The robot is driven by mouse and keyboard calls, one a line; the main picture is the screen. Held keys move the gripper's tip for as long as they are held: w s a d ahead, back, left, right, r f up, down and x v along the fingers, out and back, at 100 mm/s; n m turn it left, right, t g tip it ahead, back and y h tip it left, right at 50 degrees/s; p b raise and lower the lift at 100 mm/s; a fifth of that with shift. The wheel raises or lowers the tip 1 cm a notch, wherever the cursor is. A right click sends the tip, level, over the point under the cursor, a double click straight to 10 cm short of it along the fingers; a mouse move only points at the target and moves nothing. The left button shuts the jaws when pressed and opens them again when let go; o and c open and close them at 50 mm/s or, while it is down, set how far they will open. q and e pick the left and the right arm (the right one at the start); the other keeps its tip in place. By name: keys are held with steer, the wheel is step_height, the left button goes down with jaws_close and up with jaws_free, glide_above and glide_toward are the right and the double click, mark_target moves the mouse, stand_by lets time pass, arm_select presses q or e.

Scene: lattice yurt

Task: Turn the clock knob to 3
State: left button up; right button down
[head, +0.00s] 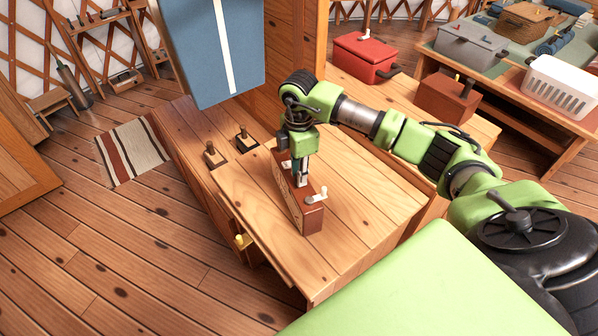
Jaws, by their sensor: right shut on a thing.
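A narrow reddish-brown wooden box (312,216), seemingly the clock, stands on the wooden cabinet top (365,200). A white crank-like handle (317,195) sticks up at its near end. My right gripper (300,180) points straight down onto the box's top, behind the white handle. It is shut on a small part there, seemingly the clock knob, which the fingers mostly hide. I cannot read a dial or the knob's setting from this view. My left gripper is not in view.
Two dark levers (213,155) stand on the cabinet's left part. A blue panel with a white stripe (212,50) hangs above the back. A red box (365,57) and a brown box (447,97) stand behind my right arm. A green surface (420,285) fills the front.

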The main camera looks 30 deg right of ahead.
steer(key=c, duration=1.8)
jaws_free()
step_height(320, 180, up, 12)
steer(key=shift+r, duration=0.1)
steer(key=shift+s, duration=0.1)
